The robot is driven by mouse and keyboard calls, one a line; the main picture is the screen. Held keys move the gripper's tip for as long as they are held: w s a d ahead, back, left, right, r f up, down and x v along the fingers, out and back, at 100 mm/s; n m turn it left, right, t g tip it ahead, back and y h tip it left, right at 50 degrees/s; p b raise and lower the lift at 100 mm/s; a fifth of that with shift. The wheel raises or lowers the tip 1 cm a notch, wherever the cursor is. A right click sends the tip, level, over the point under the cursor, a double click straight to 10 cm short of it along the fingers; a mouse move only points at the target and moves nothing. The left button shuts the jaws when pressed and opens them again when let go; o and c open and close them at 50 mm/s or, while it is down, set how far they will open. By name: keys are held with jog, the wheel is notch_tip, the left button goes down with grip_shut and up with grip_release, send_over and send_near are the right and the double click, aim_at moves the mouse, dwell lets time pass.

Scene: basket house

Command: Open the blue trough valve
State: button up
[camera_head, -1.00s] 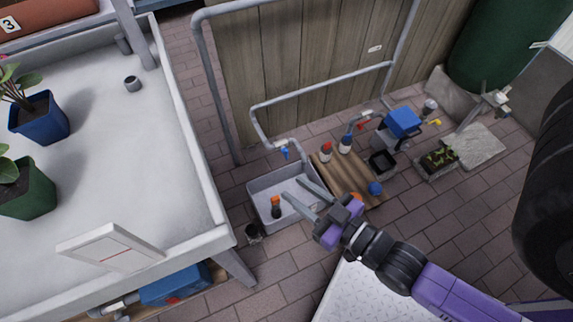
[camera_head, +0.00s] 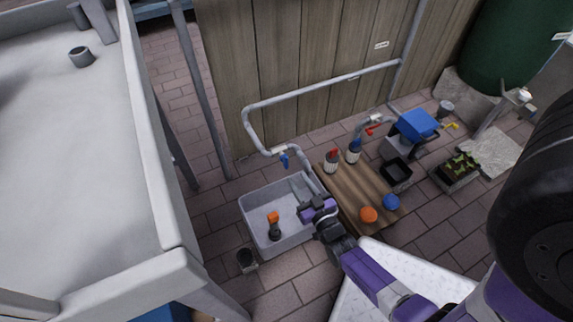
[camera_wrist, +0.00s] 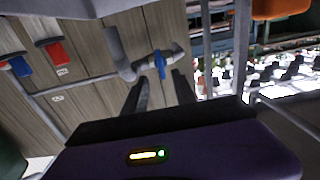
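My gripper (camera_head: 302,188) is over the right part of the trough, below and right of the valve in the head view. Its two fingers stand apart with nothing between them, as the wrist view (camera_wrist: 160,80) shows. A dark bottle with an orange top (camera_head: 273,225) is in the trough.
A wooden board (camera_head: 345,195) right of the trough carries a red-capped bottle (camera_head: 331,160), a blue-capped bottle (camera_head: 354,150), an orange ball (camera_head: 368,214) and a blue ball (camera_head: 391,202). A grey table (camera_head: 150,160) stands left. The wooden fence (camera_head: 290,60) is behind.

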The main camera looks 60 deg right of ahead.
aim_at(287, 163)
jog(key=b+x, duration=0.1)
jog(key=x, duration=0.4)
jog(key=b+x, duration=0.1)
jog(key=x, duration=0.1)
jog(key=shift+w+d+r+b, duration=0.2)
jog(key=shift+w+r+b, duration=0.05)
jog(key=shift+w+b, duration=0.1)
grip_shut()
